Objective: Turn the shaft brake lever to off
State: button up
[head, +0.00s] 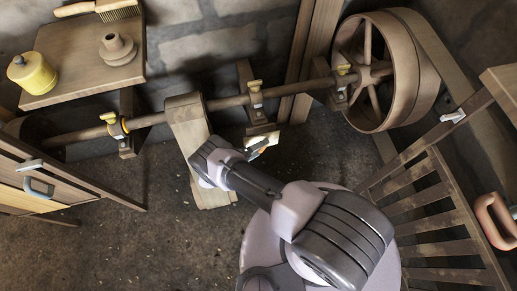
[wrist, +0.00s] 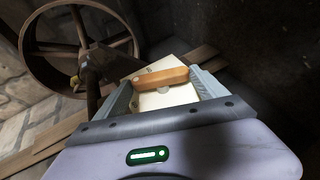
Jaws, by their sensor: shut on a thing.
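The shaft brake lever (wrist: 160,78) is an orange-brown wooden bar with a round pivot at its left end. It lies across a cream plate (wrist: 165,98) in the wrist view. My gripper (wrist: 161,84) has one grey finger on each side of the lever, and the jaws are shut on it. In the head view my gripper (head: 257,149) reaches the cream plate (head: 263,138) below the long shaft (head: 225,103). There the lever is mostly hidden by the gripper. Marks on the plate are too small to read.
A large spoked wheel (head: 372,115) is on the shaft's right end; it also shows in the wrist view (wrist: 72,18). A wooden post (head: 183,122) stands left of my gripper. A slatted gate (head: 430,215) is at right and a wooden cabinet (head: 60,178) at left. Floor between is open.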

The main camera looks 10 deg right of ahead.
jog(key=o, duration=1.3)
jog(key=v, duration=1.7)
jog(key=shift+a+p, duration=0.2)
jog(key=shift+p, duration=0.15)
